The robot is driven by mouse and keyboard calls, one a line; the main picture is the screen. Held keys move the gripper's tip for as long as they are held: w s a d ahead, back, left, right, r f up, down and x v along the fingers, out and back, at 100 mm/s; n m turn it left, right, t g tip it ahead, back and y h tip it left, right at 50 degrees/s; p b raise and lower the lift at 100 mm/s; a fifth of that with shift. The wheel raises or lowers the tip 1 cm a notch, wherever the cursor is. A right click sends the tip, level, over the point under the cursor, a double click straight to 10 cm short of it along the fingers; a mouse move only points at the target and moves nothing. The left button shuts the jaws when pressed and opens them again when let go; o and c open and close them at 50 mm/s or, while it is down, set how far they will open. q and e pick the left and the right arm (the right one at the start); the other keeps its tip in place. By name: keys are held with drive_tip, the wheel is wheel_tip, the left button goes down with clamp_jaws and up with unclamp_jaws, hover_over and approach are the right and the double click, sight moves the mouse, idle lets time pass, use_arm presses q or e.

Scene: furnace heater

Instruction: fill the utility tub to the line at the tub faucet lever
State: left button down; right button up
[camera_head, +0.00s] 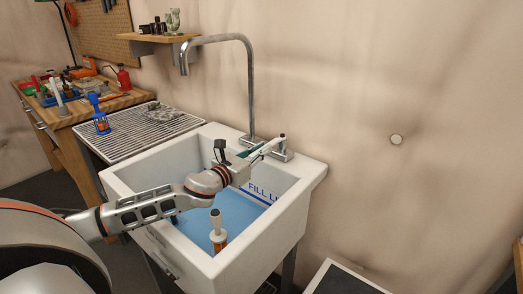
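The white utility tub (313,172) stands against the wall with light blue water (200,226) in it. Blue "FILL LI" lettering (262,193) and a blue line show on its inner wall, partly hidden by my arm; the water surface looks close below the lettering. The gooseneck faucet (251,90) rises behind the tub, its spout over the back left. The tub faucet lever (283,139) is at the faucet base. My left gripper (268,148) reaches across the tub to the lever; its fingers are too small to tell open from shut. My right gripper is out of view.
A bottle-like item with an orange part (218,232) stands in the tub's front. A ribbed drainboard (150,130) with a blue item (100,118) adjoins on the left. A cluttered wooden bench (80,108) is beyond. A shelf (160,37) hangs above.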

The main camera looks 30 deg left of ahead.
use_arm(q)
drive_tip(key=shift+d+r+n+y+p, duration=0.3)
drive_tip(key=shift+d+n+y+p, duration=0.15)
drive_tip(key=shift+p, duration=0.4)
drive_tip(key=w+d+n+g+y+p, duration=0.1)
drive_tip(key=d+n+g+y+p, duration=0.1)
drive_tip(key=d+n+y+p, duration=0.4)
drive_tip(key=y, duration=0.3)
drive_tip(key=shift+w+f+g, duration=0.3)
drive_tip(key=shift+w, duration=0.05)
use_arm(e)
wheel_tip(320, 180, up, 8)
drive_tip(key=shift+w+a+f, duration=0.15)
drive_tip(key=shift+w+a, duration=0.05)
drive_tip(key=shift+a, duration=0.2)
use_arm(q)
drive_tip(key=shift+d+y, duration=0.1)
drive_tip(key=shift+y, duration=0.15)
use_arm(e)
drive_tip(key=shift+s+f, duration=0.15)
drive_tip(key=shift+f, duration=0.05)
use_arm(q)
drive_tip(key=c, duration=2)
unclamp_jaws()
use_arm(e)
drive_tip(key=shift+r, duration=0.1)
